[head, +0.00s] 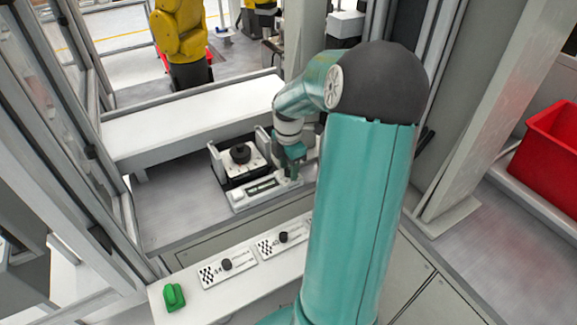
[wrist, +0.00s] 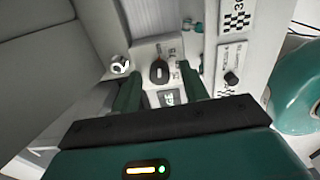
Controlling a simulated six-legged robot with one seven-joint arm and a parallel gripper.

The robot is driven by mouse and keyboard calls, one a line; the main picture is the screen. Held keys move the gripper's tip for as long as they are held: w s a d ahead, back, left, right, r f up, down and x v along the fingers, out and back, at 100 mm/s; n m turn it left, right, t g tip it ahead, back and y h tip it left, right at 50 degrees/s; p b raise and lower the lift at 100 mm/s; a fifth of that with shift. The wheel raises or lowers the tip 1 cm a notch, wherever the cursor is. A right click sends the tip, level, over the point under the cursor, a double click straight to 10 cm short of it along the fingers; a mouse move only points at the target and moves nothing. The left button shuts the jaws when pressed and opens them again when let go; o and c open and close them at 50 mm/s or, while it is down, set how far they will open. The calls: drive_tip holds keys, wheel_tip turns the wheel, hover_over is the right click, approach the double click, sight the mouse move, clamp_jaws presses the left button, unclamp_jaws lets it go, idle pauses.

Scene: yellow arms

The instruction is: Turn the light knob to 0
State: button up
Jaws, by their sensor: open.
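In the wrist view, a dark oval knob (wrist: 158,72) with a pale mark sits on a white panel (wrist: 146,50) with printed numbers. A small display (wrist: 168,97) is beside it; its digits are too blurred to read. My gripper (wrist: 161,80) is open, its two green fingers on either side of this knob with gaps visible. In the head view, my gripper (head: 291,171) is low over a white device (head: 240,201) with a long display. Contact with the knob and the knob's exact setting cannot be told.
A black round knob (head: 240,153) stands on a box behind the device. A glass-framed wall (head: 80,150) is left and a red bin (head: 552,150) right.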

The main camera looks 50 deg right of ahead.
drive_tip(key=shift+f, duration=0.1)
drive_tip(key=shift+c, duration=0.2)
clamp_jaws()
